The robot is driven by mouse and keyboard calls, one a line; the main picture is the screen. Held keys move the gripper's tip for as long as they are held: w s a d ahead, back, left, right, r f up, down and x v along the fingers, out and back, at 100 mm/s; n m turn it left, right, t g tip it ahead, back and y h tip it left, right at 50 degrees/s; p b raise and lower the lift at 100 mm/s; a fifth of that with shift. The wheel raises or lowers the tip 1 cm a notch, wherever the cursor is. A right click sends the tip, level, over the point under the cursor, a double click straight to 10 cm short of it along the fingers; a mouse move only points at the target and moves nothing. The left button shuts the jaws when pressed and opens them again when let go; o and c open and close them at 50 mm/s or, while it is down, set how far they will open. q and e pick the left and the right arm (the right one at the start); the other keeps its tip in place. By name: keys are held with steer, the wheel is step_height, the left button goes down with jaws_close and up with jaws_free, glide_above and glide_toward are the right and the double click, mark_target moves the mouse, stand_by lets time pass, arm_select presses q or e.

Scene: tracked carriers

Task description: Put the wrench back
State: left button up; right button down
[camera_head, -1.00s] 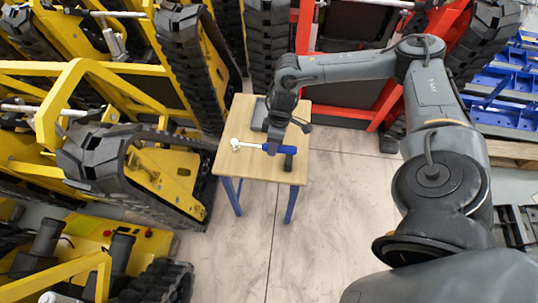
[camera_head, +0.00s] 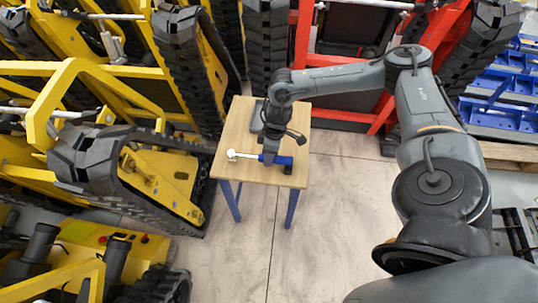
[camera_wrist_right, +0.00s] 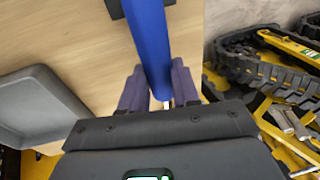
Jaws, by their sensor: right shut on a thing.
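The wrench has a blue handle (camera_head: 284,160) and a pale, bright head (camera_head: 232,155) that points left in the head view. It lies across over the near part of a small wooden table (camera_head: 235,130). In the right wrist view the blue handle (camera_wrist_right: 151,45) runs up from between the fingers (camera_wrist_right: 158,88). Whether the wrench touches the table I cannot tell. My left gripper is not in view.
A small dark block (camera_head: 287,169) stands on the table by the handle's end, partly hidden. A grey tray (camera_wrist_right: 35,105) sits on the table, mostly hidden in the head view. Yellow tracked carriers (camera_head: 150,185) stand close at left, a red one (camera_head: 300,50) behind.

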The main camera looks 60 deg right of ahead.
steer(key=c, duration=0.9)
jaws_free()
steer(key=shift+c, duration=0.2)
steer(key=shift+o, duration=0.6)
steer(key=shift+r, duration=0.1)
